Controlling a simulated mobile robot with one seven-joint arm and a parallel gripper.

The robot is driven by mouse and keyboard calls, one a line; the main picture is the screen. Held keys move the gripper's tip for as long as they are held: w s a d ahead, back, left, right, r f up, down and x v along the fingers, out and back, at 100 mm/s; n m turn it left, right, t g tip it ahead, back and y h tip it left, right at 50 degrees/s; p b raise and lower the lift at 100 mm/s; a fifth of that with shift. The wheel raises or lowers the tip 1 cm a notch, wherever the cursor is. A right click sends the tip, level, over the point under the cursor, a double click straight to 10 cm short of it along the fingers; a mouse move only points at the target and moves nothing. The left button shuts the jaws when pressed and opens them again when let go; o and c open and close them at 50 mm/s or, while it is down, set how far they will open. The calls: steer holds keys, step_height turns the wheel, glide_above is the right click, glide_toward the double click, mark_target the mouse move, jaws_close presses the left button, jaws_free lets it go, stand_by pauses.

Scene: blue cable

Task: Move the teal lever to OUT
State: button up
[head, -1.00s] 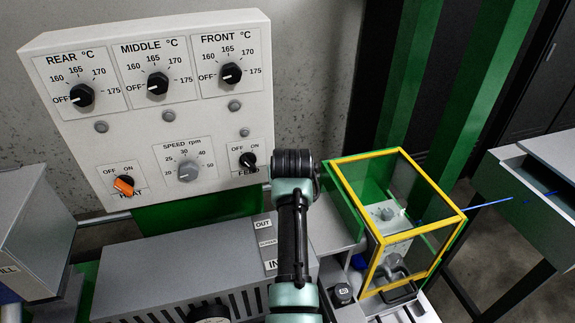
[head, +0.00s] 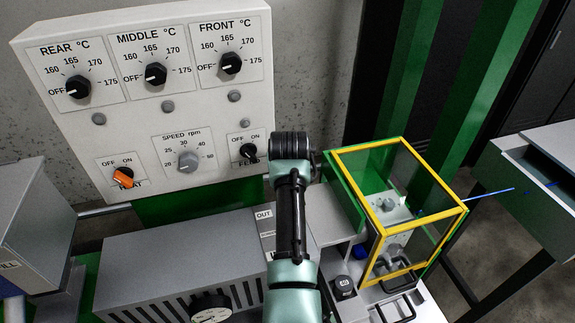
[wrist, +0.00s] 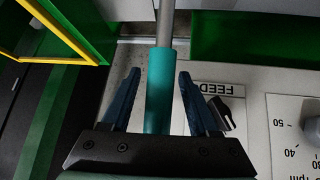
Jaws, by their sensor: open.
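The teal lever (wrist: 159,90) shows in the wrist view as a teal sleeve on a grey metal rod. It stands between the two fingers of my gripper (wrist: 160,95), which are open, with a gap showing on each side. The fingertips reach partway along the teal sleeve. In the head view my arm hides the lever and my gripper. The OUT label (head: 263,214) is on the grey machine top just left of my arm. The IN label below it is largely hidden by the arm.
The white control panel (head: 150,95) with its knobs stands behind and to the left. The FEED knob (wrist: 217,112) is close to the right finger in the wrist view. A yellow-framed clear guard (head: 440,180) stands just right of my arm.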

steer(key=shift+s+r, duration=0.15)
steer(key=b+v, duration=0.2)
steer(key=v, duration=1)
steer(key=shift+s+r, duration=0.25)
